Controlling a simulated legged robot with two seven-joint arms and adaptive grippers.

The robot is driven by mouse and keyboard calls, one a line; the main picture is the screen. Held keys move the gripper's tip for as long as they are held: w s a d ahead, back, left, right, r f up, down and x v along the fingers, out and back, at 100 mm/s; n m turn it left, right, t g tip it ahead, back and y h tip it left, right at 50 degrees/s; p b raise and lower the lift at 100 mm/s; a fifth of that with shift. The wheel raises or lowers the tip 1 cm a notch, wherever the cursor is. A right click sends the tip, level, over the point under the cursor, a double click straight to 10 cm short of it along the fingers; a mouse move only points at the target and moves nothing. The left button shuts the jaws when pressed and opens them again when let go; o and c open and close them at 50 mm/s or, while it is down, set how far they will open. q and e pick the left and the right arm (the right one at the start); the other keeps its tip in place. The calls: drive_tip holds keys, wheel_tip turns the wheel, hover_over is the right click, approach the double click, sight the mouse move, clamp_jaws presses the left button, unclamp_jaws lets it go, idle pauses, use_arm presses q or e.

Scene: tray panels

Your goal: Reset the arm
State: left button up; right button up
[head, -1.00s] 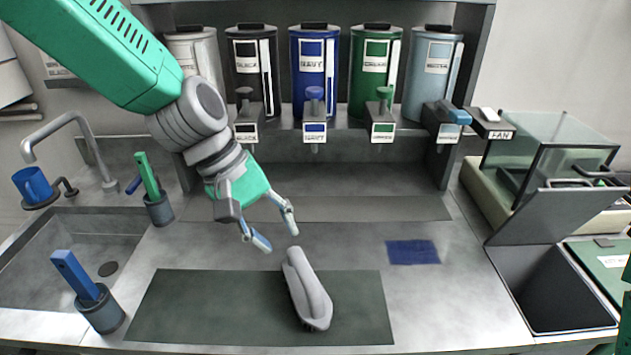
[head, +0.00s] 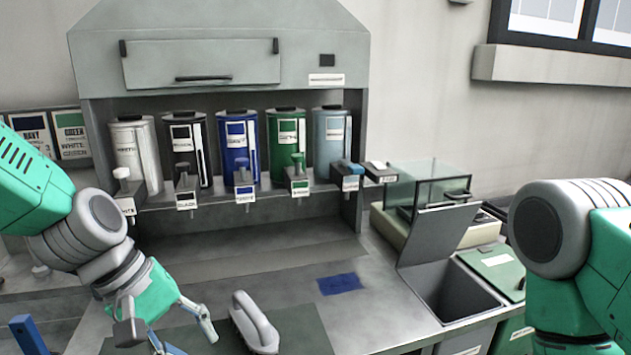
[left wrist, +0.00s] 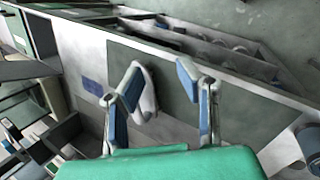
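My left gripper (head: 187,338) hangs over the counter at the lower left of the head view. Its two fingers are spread, with nothing between them. The left wrist view also shows the open fingers (left wrist: 158,80). A grey brush with a handle (head: 252,322) lies on the dark mat, right of the gripper and apart from it in the head view. In the left wrist view the brush (left wrist: 148,97) shows partly behind one finger. My right arm (head: 570,240) enters at the right edge; its gripper is out of view.
Several paint canisters, including a blue one (head: 238,150), stand on a shelf above dispensing taps. A blue patch (head: 340,284) lies on the counter. An open bin (head: 455,292) with a raised lid and a glass-sided box (head: 425,190) are at the right.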

use_arm(q)
drive_tip(key=s+a+f+m+y+b, duration=0.1)
drive_tip(key=s+a+f+y, duration=0.15)
drive_tip(key=f, duration=0.75)
drive_tip(key=s+a+f+m+y+b, duration=0.15)
drive_tip(key=s+a+f, duration=0.25)
drive_tip(key=f, duration=0.5)
drive_tip(key=s+a+f+m, duration=0.2)
drive_tip(key=s+f, duration=0.4)
drive_tip(key=s, duration=0.1)
drive_tip(key=s+a+f+m+y, duration=0.1)
drive_tip(key=s+a+f+m, duration=0.1)
drive_tip(key=s+f, duration=0.5)
drive_tip(key=shift+s+a+m, duration=0.15)
drive_tip(key=shift+a+m, duration=0.05)
drive_tip(key=shift+m, duration=0.65)
